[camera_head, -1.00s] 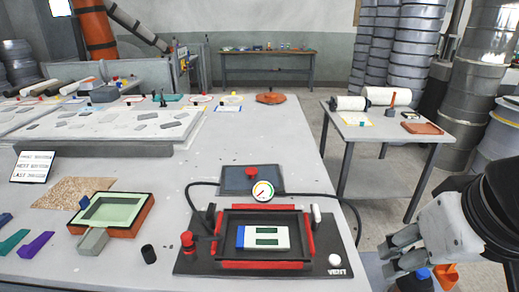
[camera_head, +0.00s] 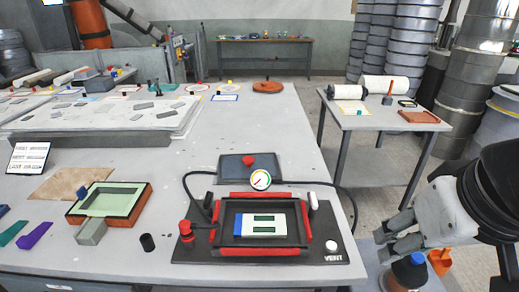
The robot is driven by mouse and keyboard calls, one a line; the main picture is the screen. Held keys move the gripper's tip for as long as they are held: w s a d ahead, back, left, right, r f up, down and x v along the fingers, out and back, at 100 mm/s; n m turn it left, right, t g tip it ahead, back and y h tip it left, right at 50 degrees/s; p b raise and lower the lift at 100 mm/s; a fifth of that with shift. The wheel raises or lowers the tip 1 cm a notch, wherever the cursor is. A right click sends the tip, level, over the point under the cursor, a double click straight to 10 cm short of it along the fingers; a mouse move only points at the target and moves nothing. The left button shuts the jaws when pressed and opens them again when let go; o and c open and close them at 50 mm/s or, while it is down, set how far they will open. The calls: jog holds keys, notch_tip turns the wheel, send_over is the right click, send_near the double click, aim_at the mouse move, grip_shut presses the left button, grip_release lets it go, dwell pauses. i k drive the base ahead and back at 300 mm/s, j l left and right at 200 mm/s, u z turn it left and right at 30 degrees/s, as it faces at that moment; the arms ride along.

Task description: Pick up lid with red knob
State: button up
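The lid (camera_head: 235,172) is a dark grey rectangular plate with a red knob on top. It lies on the table behind the vent fixture (camera_head: 345,248), near the table's right edge. A round gauge (camera_head: 261,180) stands in front of its lower right part. My gripper (camera_head: 377,244) is at the lower right, beyond the table's right edge and well apart from the lid. Its two fingers are spread with nothing visible between them.
The fixture has a red-edged frame holding a white block with green slots (camera_head: 280,223). A black hose (camera_head: 345,196) loops around it. An orange mould box (camera_head: 137,205) stands left. Bottle (camera_head: 408,272) and orange item (camera_head: 440,261) lie below my gripper. A side table (camera_head: 375,122) stands behind.

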aim_at(232, 169)
jog(key=i+j, duration=0.25)
jog(key=j, duration=0.15)
jog(key=i+j, duration=0.25)
jog(key=j, duration=0.15)
jog(key=i+j, duration=0.25)
jog(key=j, duration=0.15)
